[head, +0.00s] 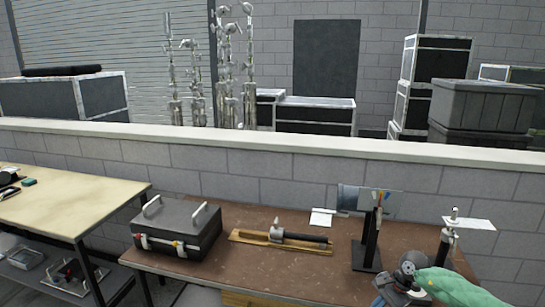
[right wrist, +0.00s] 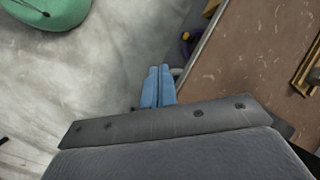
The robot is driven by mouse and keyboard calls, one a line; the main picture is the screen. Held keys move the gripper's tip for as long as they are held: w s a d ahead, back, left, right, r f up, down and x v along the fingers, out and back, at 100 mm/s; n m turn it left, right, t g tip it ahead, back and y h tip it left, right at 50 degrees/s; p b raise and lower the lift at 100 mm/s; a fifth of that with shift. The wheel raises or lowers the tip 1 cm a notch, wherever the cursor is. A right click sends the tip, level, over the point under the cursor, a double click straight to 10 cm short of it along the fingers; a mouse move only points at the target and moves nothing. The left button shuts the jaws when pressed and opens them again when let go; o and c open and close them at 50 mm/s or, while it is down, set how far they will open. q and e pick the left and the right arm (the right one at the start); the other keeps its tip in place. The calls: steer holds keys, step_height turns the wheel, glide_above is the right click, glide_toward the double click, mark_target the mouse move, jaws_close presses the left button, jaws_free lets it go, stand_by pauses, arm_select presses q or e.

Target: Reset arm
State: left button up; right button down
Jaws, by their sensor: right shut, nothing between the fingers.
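My right gripper (right wrist: 158,84) shows in the right wrist view. Its two blue fingers lie together, shut and empty. It hangs over the grey floor, just outside the edge of the brown table (right wrist: 245,45). In the head view a green and grey part of my right arm comes in at the lower right, in front of the table's right end; the fingertips cannot be made out there. My left arm and gripper are in neither view.
On the brown table (head: 225,260) stand a black case (head: 178,232), a wooden rail with a dark tool (head: 281,241), a black stand (head: 367,245) and a metal clamp (head: 449,235). A pale table (head: 70,208) stands left. A low block wall (head: 250,165) runs behind.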

steer(key=w+a+f+m+t+y, duration=0.2)
steer(key=a+f+m+t+y, duration=0.8)
steer(key=m, duration=1.4)
steer(key=s+d+f+m+h, duration=0.1)
steer(key=s+f+m+h, duration=0.7)
steer(key=f+m, duration=0.55)
steer(key=s+f+m+h, duration=0.7)
steer(key=s+f+m, duration=0.35)
steer(key=f, duration=0.65)
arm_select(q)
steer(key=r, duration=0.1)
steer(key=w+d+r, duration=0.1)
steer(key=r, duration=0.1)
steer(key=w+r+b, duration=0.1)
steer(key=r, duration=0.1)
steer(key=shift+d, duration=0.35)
arm_select(e)
steer(key=s+a+f+m+g, duration=0.2)
steer(key=s+f+m+g, duration=0.2)
steer(key=s, duration=0.9)
steer(key=s+a+f+m+g, duration=0.2)
steer(key=s+f+m+g, duration=0.2)
steer(key=s+f, duration=0.6)
steer(key=s+m, duration=0.2)
steer(key=s, duration=0.2)
steer(key=shift+s+f+g, duration=0.15)
steer(key=shift+s+g, duration=0.05)
steer(key=shift+g, duration=0.1)
